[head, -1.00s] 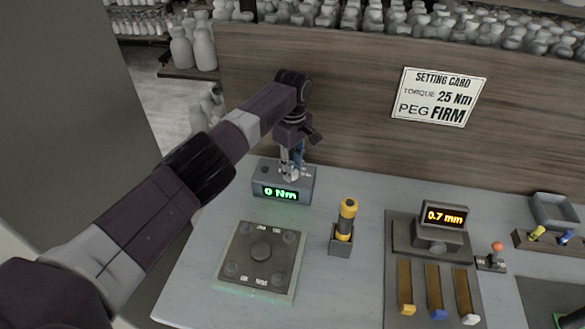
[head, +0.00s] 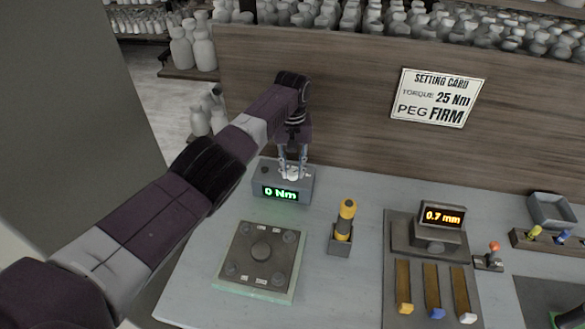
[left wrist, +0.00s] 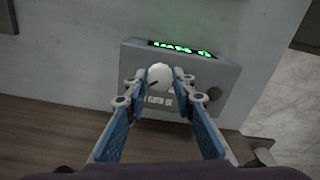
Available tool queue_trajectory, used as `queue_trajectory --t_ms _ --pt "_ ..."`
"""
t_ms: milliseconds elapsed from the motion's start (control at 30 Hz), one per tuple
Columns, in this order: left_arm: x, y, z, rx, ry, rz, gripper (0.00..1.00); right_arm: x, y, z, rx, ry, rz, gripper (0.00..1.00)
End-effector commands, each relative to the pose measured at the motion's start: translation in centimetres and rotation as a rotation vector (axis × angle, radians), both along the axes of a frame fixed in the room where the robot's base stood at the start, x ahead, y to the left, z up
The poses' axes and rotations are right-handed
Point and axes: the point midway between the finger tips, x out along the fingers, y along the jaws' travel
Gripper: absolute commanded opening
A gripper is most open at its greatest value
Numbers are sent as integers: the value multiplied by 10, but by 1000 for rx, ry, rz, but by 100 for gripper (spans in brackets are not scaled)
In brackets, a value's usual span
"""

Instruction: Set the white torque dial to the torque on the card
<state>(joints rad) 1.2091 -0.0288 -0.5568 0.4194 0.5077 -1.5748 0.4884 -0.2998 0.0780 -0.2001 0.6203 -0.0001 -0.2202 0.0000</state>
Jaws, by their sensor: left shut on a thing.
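The white torque dial (left wrist: 160,76) sits on top of the grey torque box (head: 262,177), whose green display reads 0 Nm. My left gripper (head: 292,172) reaches down over the box from behind. In the left wrist view its two fingertips (left wrist: 159,78) stand on either side of the dial and are shut on it. A dark mark shows on the dial's face. The setting card (head: 438,97) on the wooden back panel reads torque 25 Nm and peg FIRM. My right gripper is not in view.
A yellow and black tool (head: 346,218) stands in a holder to the right. Further right are a 0.7 mm display unit (head: 442,217) and a grey bin (head: 552,211).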

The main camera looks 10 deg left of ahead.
Motion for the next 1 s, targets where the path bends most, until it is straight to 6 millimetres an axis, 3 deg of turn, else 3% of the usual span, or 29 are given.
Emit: queue_trajectory --t_ms 1000 --pt "2 -2 3 1 -8 -948 0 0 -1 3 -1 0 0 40"
